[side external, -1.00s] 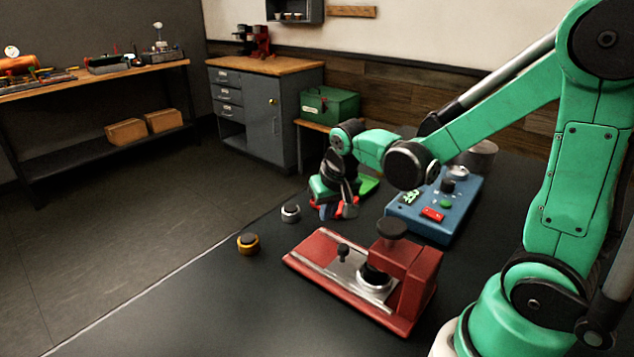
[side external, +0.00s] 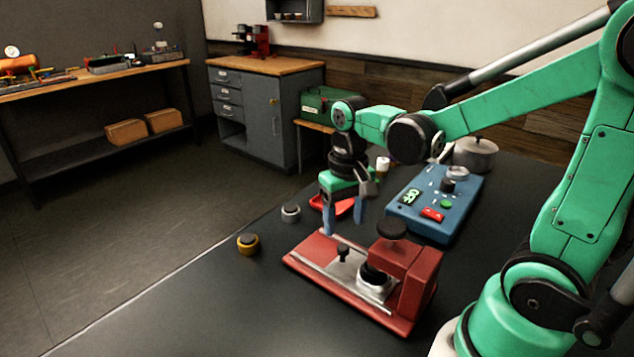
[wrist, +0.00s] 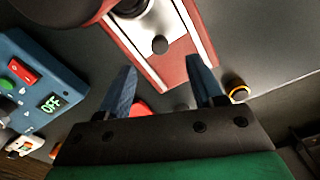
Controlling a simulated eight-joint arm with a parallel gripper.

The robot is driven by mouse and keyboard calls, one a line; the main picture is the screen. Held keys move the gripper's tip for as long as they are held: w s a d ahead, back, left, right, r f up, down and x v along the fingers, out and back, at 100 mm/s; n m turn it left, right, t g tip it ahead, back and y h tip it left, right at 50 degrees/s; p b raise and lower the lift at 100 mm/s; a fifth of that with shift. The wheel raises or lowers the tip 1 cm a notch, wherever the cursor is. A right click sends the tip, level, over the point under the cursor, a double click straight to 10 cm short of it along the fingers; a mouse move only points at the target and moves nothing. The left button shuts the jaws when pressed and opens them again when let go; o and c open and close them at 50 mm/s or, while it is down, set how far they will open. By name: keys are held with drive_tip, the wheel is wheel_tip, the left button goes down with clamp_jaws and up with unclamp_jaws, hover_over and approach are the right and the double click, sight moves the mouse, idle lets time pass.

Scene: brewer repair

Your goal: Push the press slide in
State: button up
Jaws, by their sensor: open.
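The red press (side external: 405,285) lies on the dark table, with a silver slide plate (side external: 348,262) on its bed. A small black knob (side external: 342,253) stands up from the slide, left of the press head. In the wrist view the slide (wrist: 150,30) and its knob (wrist: 160,45) lie beyond my fingertips. My gripper (side external: 343,222) is open and empty, with its blue fingers pointing down just behind the press's left end. In the wrist view the two fingers of my gripper (wrist: 158,75) are well apart, with nothing between them at the tips.
A blue control box (side external: 436,203) with an OFF display stands behind the press. A red piece (side external: 335,205) lies behind my gripper. A silver ring-shaped part (side external: 291,213) and a yellow-ringed part (side external: 248,244) sit to the left. The table front left is clear.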

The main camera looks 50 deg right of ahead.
sight(343, 246)
drive_tip(key=shift+f, duration=2.75)
clamp_jaws()
